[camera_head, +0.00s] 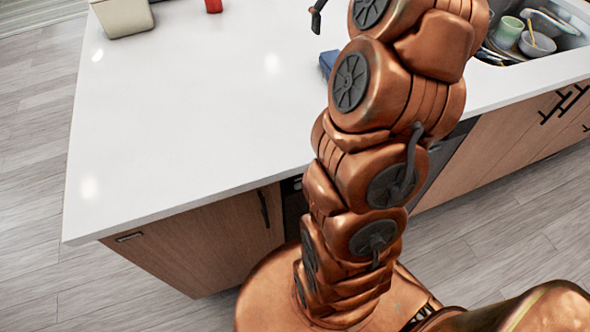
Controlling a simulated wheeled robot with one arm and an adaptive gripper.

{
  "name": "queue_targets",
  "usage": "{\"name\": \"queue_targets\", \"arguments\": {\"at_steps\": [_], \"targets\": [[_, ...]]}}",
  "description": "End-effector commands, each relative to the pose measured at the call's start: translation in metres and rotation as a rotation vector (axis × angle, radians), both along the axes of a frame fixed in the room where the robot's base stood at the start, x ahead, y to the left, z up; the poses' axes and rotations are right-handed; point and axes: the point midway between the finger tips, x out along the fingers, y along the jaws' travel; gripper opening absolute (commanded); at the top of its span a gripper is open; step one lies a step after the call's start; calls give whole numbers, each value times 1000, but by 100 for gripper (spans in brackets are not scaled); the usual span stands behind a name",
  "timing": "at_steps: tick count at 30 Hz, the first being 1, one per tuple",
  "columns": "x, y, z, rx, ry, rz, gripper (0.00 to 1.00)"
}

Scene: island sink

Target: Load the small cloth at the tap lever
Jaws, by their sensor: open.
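A small blue item (328,62), perhaps the cloth, lies on the white counter just left of my arm. The arm hides part of it, so I cannot tell its full shape. My arm rises through the middle of the view and leaves it at the top. A dark finger-like piece (316,17), which looks like part of my gripper, shows at the top edge, above and left of the blue item and apart from it. The rest of the gripper is out of view. I see no tap lever.
The white counter (190,110) is mostly bare at left. A beige container (123,15) and a red item (213,5) stand at its far edge. At right, the sink (568,35) holds a green cup (508,32), a bowl (537,44) and other dishes. Wooden cabinets stand below.

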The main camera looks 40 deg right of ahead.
Motion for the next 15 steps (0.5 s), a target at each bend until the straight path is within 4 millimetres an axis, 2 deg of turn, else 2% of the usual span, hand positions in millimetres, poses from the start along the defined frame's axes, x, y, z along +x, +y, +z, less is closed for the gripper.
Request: {"name": "queue_targets", "arguments": {"at_steps": [4, 8, 15], "targets": [[-1, 61, -1, 7, 7, 95, 86], [-10, 115, -7, 11, 15, 170, 86], [-52, 201, -27, 15, 47, 266, 86]]}}
